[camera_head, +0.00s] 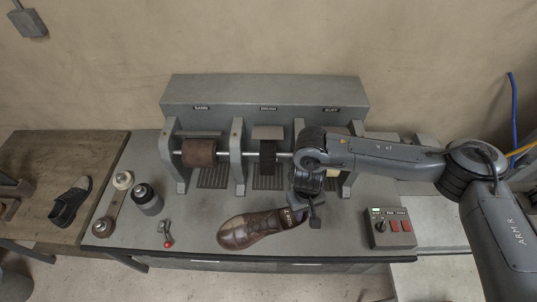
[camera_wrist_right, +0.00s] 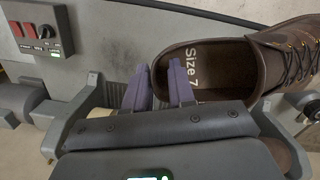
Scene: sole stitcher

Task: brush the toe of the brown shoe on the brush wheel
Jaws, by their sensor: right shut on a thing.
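The brown shoe (camera_head: 250,229) is above the front of the grey bench, toe pointing left. In the right wrist view, the shoe (camera_wrist_right: 245,75) shows its open collar and a "Size 7" insole. My right gripper (camera_head: 313,212) is at the heel end. In the wrist view, its two purple fingers (camera_wrist_right: 160,88) straddle the heel wall, one inside and one outside, shut on it. The dark brush wheel (camera_head: 267,158) sits on the shaft under the middle label, behind the shoe and apart from it. My left gripper is not in view.
A brown sanding drum (camera_head: 198,153) is left of the brush wheel. The buff wheel (camera_head: 333,171) is mostly hidden by my right arm. A black shoe (camera_head: 70,202) lies on the side table.

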